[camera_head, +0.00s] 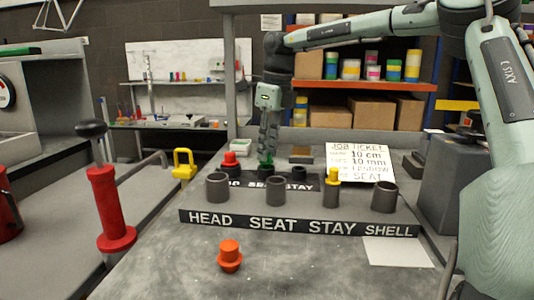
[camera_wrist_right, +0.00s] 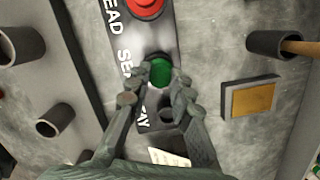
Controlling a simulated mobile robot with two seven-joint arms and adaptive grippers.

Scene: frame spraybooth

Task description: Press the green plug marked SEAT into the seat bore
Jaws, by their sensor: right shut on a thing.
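The green plug (camera_head: 265,157) is between the fingertips of my right gripper (camera_head: 267,153), at the SEAT place of the small rear label strip. In the right wrist view the green plug (camera_wrist_right: 160,72) shows between the two fingers (camera_wrist_right: 160,85), and my gripper is shut on it. I cannot tell whether the plug is clear of its holder. The seat bore (camera_head: 276,190) is a dark upright tube behind the word SEAT on the front board, nearer than the gripper and apparently empty. My left gripper is not in view.
A red plug (camera_head: 230,160) sits left of the gripper. A yellow plug (camera_head: 332,178) stands in the STAY tube. HEAD (camera_head: 217,187) and SHELL (camera_head: 384,197) tubes flank the row. An orange plug (camera_head: 229,255) is on the bench in front. A job ticket (camera_head: 360,162) stands behind right.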

